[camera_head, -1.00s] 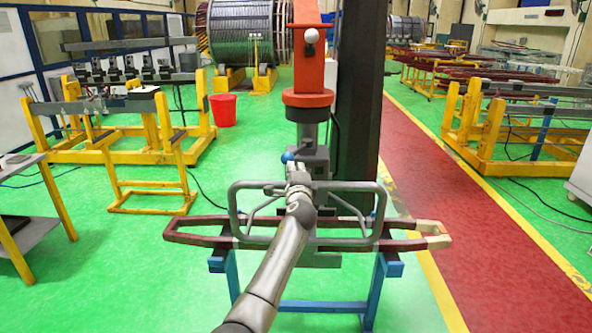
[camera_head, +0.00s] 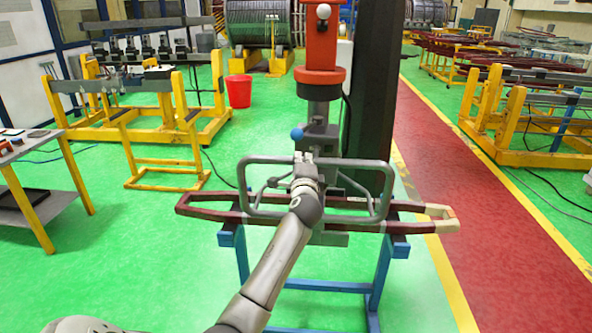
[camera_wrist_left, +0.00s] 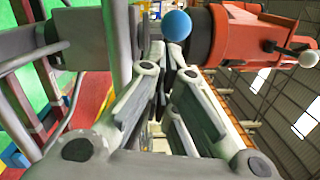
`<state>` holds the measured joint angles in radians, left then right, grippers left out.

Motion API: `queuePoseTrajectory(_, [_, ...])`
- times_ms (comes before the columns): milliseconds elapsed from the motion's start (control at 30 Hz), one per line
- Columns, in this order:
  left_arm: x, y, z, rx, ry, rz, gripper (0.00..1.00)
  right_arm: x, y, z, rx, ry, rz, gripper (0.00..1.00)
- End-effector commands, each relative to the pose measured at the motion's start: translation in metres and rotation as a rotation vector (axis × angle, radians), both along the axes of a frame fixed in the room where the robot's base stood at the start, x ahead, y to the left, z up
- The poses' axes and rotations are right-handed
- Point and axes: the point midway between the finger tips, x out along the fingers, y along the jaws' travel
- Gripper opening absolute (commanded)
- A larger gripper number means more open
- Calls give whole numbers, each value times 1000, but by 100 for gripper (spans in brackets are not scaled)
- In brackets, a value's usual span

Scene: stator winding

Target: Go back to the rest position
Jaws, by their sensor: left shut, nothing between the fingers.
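My left gripper (camera_head: 303,158) is at the grey handle frame in front of the orange lifting device. Its fingers are shut with nothing between them. In the wrist view its fingers (camera_wrist_left: 172,58) come together close to a blue ball (camera_wrist_left: 176,25) and the grey bars. Whether they touch a bar I cannot tell. The grey handle frame (camera_head: 262,161) hangs in front of a long dark-red coil (camera_head: 205,204) with a pale right end, which lies on a blue stand (camera_head: 242,257). My right gripper is not in view.
The orange device (camera_head: 320,76) hangs beside a dark column (camera_head: 373,85). A grey-topped table (camera_head: 45,145) stands at the left. A yellow stand (camera_head: 165,160), a red bin (camera_head: 239,91) and yellow racks (camera_head: 495,115) stand farther back. Green floor is clear at lower left.

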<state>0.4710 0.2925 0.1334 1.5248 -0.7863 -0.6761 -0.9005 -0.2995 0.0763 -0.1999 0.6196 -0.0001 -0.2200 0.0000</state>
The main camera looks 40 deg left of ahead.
Motion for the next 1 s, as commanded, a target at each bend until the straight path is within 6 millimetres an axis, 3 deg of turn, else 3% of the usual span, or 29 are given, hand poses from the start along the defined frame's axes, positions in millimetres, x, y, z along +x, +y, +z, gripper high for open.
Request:
queuePoseTrajectory(133, [-21, -6, -2, 1, -1, -2, 0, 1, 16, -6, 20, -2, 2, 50])
queuePoseTrajectory(300, [-38, -9, -3, 2, -1, 0, 0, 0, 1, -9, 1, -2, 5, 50])
queuePoseTrajectory(467, [-44, -10, -2, 0, -1, -1, 0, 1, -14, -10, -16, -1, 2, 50])
queuePoseTrajectory(733, [-43, -12, -11, -11, 9, -8, 0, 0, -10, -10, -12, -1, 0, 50])
queuePoseTrajectory(867, [-35, -22, -60, -78, 50, -46, 0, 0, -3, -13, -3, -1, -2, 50])
queuePoseTrajectory(1000, [-32, -45, -157, -226, 132, -105, 0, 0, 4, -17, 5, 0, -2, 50])
